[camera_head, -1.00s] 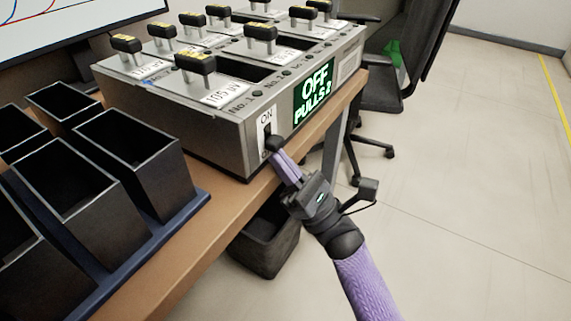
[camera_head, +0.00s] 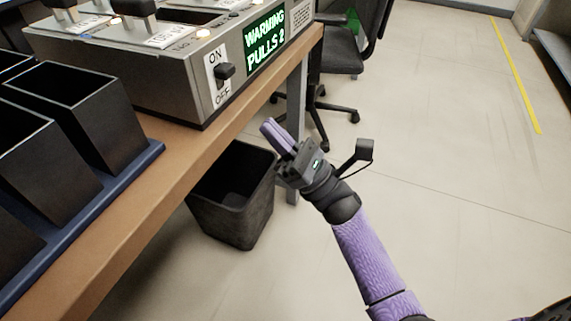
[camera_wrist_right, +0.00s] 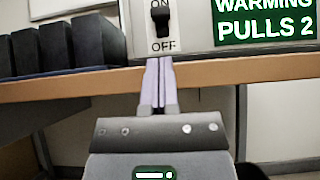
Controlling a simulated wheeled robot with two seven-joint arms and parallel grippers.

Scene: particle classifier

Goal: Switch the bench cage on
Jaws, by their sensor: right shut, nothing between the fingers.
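The bench cage (camera_head: 170,75) is a grey metal box on the wooden bench, with black handles on top. Its front has an ON/OFF rocker switch (camera_head: 225,72) with a black lever, also in the right wrist view (camera_wrist_right: 160,18). My left gripper is not in view.
Black open bins (camera_head: 75,88) stand in a blue tray (camera_head: 115,180) on the bench (camera_head: 190,160), left of the cage. A black waste bin (camera_head: 240,215) stands on the floor under the bench edge. An office chair (camera_head: 345,50) is behind. The floor at right is clear.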

